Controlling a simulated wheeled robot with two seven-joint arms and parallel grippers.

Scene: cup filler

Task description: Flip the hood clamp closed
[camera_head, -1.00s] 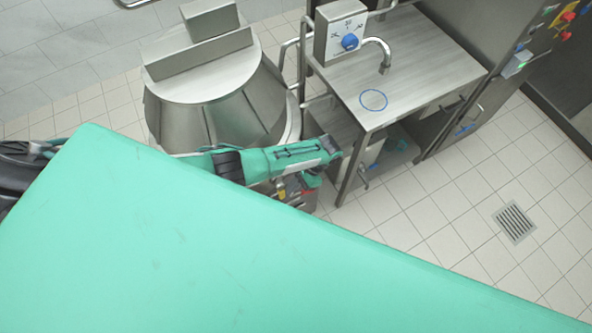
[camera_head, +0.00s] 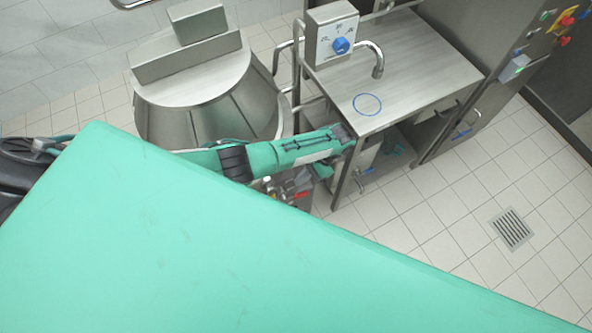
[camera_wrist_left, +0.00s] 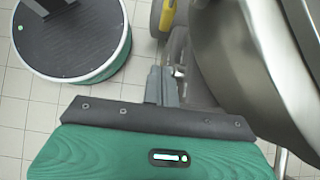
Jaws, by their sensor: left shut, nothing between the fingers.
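The steel machine with the conical hood (camera_head: 205,105) stands at upper left in the head view; its curved steel side (camera_wrist_left: 285,60) fills the right of the left wrist view. I cannot pick out the hood clamp for certain. My left gripper (camera_wrist_left: 162,72) is shut and empty in the wrist view, pointing down past the steel side. Grey metal fittings (camera_wrist_left: 180,48) lie just beyond its fingertips; I cannot tell whether they touch. In the head view my green left arm reaches right across the machine's front, and the gripper is not clear there. My right gripper is out of view.
A steel table (camera_head: 425,60) with a tap (camera_head: 377,60) and a blue-knob control box (camera_head: 333,35) stands right of the machine, close to my arm. A yellow part (camera_wrist_left: 167,14) shows at the wrist view's top. The tiled floor around the drain (camera_head: 511,228) is clear.

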